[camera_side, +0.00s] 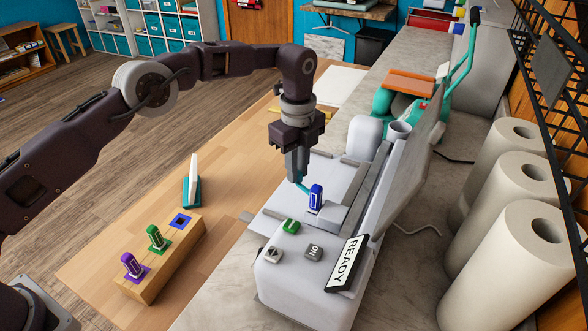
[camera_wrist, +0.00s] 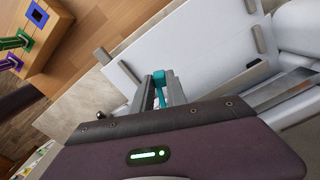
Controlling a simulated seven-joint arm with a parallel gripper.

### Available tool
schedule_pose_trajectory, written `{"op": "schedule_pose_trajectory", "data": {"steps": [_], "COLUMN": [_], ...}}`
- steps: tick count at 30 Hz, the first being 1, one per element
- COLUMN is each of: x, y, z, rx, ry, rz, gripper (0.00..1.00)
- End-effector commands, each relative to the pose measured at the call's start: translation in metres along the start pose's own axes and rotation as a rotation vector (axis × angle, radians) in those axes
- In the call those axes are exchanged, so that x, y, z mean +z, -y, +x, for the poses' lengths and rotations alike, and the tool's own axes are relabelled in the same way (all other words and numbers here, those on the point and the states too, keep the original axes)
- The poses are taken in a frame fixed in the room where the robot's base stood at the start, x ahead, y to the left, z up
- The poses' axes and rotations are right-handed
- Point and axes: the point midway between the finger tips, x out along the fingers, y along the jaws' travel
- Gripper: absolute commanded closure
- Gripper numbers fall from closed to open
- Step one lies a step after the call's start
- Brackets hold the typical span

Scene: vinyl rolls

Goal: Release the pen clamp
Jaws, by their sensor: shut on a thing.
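The blue pen (camera_side: 316,197) stands upright in the white cutting machine (camera_side: 310,275), beside my gripper. A small teal lever (camera_side: 303,189), apparently the pen clamp, reaches from between my fingertips toward the pen. My gripper (camera_side: 297,177) points down and is shut on this lever. In the wrist view, the teal lever (camera_wrist: 159,82) shows between the two grey fingers of my gripper (camera_wrist: 160,92). The pen is not visible in the wrist view, and the lever's joint is hard to make out.
A wooden block (camera_side: 165,262) holds a purple pen (camera_side: 132,265) and a green pen (camera_side: 156,237); its blue-marked slot (camera_side: 181,221) is empty. A teal and white tool (camera_side: 192,183) stands behind it. The machine's raised lid (camera_side: 400,165) rises right of my gripper. White rolls (camera_side: 510,262) stand far right.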

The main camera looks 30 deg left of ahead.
Motion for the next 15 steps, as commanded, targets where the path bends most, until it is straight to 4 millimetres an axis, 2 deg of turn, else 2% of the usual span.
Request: {"op": "schedule_pose_trajectory", "data": {"steps": [10,11,14,15], "x": [-0.0006,-0.0006,-0.0007,-0.0007], "y": [0.0034,0.0033,0.0032,0.0032], "z": [-0.001,-0.001,-0.0008,-0.0007], "rx": [-0.002,-0.002,-0.002,-0.001], "ry": [0.0,0.0,0.0,0.0], "rz": [0.051,0.051,0.051,0.051], "gripper": [1.0,0.8,0.61,0.6]}}
